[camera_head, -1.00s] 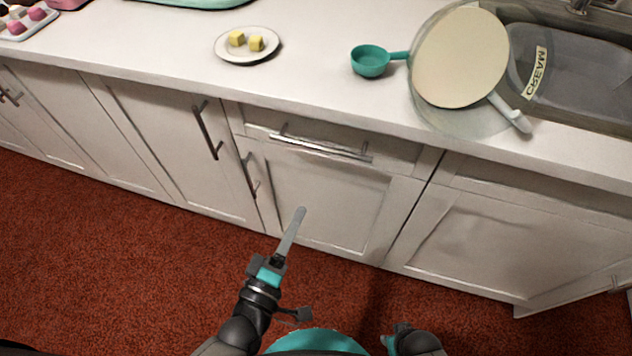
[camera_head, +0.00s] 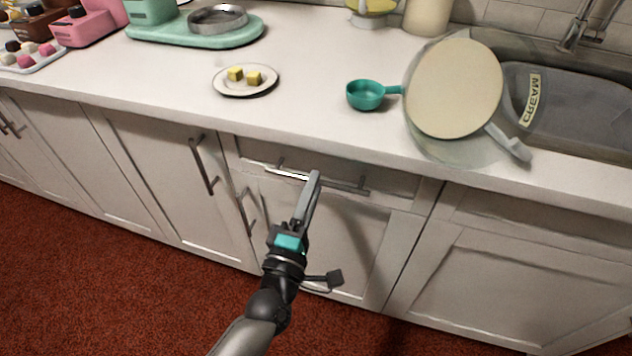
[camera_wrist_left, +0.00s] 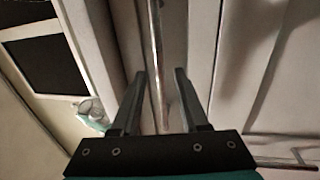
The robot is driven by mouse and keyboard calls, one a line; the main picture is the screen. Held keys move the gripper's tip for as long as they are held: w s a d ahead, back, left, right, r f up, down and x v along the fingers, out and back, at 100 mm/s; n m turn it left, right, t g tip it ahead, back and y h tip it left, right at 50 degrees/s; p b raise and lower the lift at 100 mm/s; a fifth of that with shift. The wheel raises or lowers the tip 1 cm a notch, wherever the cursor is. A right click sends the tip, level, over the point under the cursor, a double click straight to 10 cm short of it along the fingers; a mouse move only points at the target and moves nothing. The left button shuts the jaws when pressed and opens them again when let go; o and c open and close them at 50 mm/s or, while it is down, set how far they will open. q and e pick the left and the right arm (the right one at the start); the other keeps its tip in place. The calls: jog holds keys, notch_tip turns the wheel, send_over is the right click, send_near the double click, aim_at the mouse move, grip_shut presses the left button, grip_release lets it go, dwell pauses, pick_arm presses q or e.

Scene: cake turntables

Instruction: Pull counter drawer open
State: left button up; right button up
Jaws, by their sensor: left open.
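The counter drawer (camera_head: 392,181) is the shallow white front under the countertop, and it looks flush with the cabinet. Its long metal bar handle (camera_head: 345,185) runs across it. My left gripper (camera_head: 314,175) reaches up to the handle near its middle, its tips overlapping the bar in the head view. In the left wrist view the gripper (camera_wrist_left: 159,75) is open, and the handle (camera_wrist_left: 155,35) runs lengthwise between the two fingers with gaps to both sides. Whether the fingers touch the bar cannot be told. My right gripper is out of view.
Cabinet doors with vertical handles (camera_head: 203,165) lie left of the drawer. The red floor is clear.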

pick_arm(q)
jog(key=shift+x, duration=1.25)
jog(key=shift+c, duration=0.3)
grip_shut()
